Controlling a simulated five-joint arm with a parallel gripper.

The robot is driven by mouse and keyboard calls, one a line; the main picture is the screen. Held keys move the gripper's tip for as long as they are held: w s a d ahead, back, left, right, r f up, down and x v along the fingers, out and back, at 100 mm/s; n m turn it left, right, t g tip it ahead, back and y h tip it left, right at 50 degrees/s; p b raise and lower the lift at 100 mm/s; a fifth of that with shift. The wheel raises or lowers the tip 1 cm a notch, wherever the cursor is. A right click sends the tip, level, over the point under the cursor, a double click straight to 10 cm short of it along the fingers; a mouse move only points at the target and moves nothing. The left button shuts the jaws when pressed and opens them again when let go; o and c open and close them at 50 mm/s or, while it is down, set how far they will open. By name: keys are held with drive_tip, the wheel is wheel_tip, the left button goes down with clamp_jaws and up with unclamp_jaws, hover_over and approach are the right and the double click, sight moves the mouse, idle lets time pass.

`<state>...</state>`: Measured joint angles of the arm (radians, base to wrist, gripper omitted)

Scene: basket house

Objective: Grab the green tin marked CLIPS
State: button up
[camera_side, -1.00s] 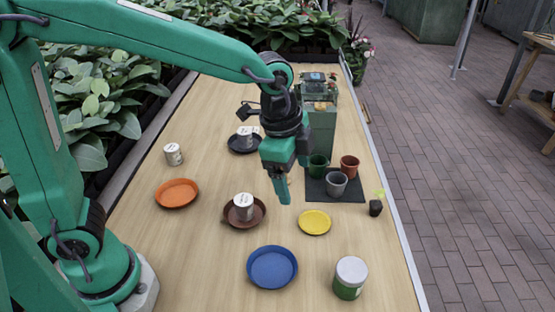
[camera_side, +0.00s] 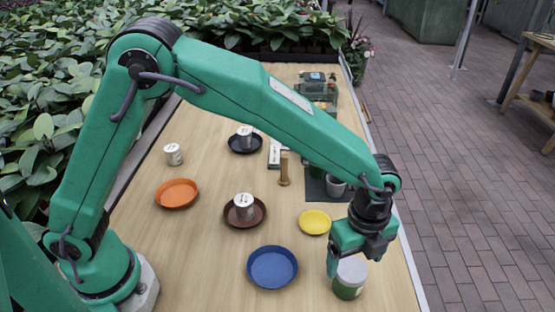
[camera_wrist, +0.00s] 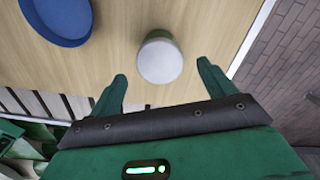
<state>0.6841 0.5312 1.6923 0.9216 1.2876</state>
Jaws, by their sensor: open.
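A green tin with a white lid (camera_side: 349,288) stands upright near the front right of the table. Its marking cannot be read. My gripper (camera_side: 352,258) is open, low over the tin, with one finger just left of the lid. The other finger is hard to make out in the side view. In the wrist view the tin (camera_wrist: 160,58) shows its pale lid, between my two spread fingers (camera_wrist: 162,71) and near their tips. Whether a finger touches it cannot be told.
A blue saucer (camera_side: 272,267) lies left of the tin, and a yellow saucer (camera_side: 314,222) lies behind it. White tins stand on the brown saucer (camera_side: 231,218) and dark saucer (camera_side: 235,146). An orange saucer (camera_side: 176,194) lies left. The table's right edge is close.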

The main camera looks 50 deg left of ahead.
sight(350, 281)
drive_tip(key=shift+f, duration=1.3)
drive_tip(key=shift+f, duration=0.1)
drive_tip(key=shift+f, duration=2.45)
drive_tip(key=shift+c, duration=0.4)
drive_tip(key=c, duration=1.1)
